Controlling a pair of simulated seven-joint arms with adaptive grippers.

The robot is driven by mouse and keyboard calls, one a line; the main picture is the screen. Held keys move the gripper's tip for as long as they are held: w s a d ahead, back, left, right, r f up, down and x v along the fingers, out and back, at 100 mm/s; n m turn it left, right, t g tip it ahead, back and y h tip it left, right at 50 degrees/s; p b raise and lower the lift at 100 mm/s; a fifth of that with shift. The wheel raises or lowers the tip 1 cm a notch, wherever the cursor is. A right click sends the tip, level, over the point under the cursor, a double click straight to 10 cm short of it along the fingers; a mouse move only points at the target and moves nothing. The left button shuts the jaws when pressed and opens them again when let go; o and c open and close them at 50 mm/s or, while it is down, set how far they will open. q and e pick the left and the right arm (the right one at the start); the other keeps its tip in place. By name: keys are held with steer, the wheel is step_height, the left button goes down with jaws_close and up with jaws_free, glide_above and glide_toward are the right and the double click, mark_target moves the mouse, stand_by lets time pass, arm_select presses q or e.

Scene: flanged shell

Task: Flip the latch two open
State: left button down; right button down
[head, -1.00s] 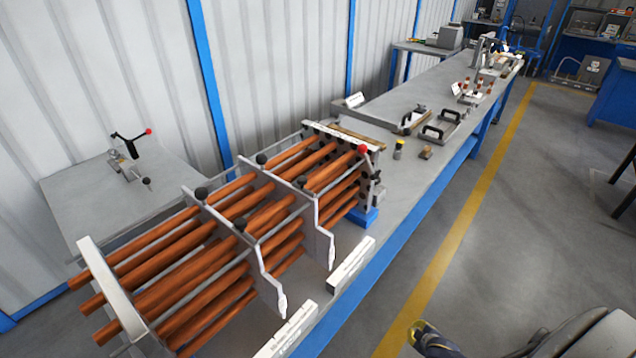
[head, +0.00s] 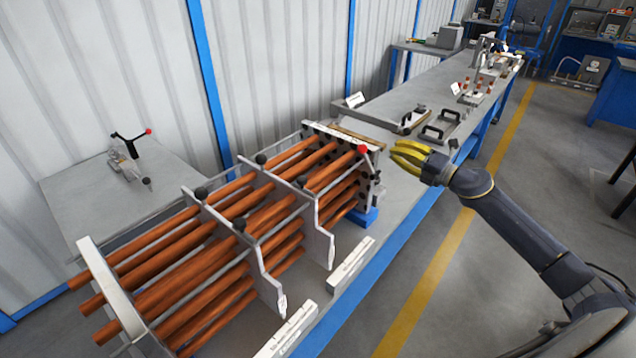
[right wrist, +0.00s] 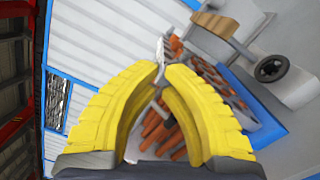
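A red ball knob (head: 363,149) sits at the top right corner of the tube bundle's end plate (head: 340,138). I cannot tell for sure whether it belongs to latch two. A small clamp with a dark handle and red tip (head: 132,140) stands on the side table. My right gripper (head: 394,152) has yellow fingers and is just right of the red knob, apparently apart from it. In the right wrist view, its fingertips (right wrist: 161,72) come together with only a thin gap and hold nothing visible. My left gripper is out of view.
Orange tubes (head: 165,290) in grey plates fill the near bench. White label blocks (head: 350,262) stand along its front edge. Trays with black handles (head: 433,131) lie farther back. A black round knob (right wrist: 270,68) shows at right in the right wrist view.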

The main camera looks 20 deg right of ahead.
steer(key=s+a+r+n+g+y, duration=0.45)
steer(key=s+a+r+n, duration=0.35)
steer(key=a+r+n, duration=0.5)
steer(key=s+a+f+n+g+h, duration=0.2)
steer(key=s+a+f+n+g, duration=0.2)
steer(key=s, duration=0.3)
steer(key=shift+s+a+f+n+h, duration=0.4)
steer(key=shift+a+f+n, duration=0.3)
steer(key=shift+a+f, duration=0.1)
steer(key=shift+g, duration=0.25)
glide_toward(304, 185)
step_height(304, 185, down, 4)
steer(key=w+a, duration=0.2)
steer(key=w, duration=0.1)
steer(key=shift+w+a+f, duration=0.1)
steer(key=shift+w+a, duration=0.55)
steer(key=shift+a, duration=0.2)
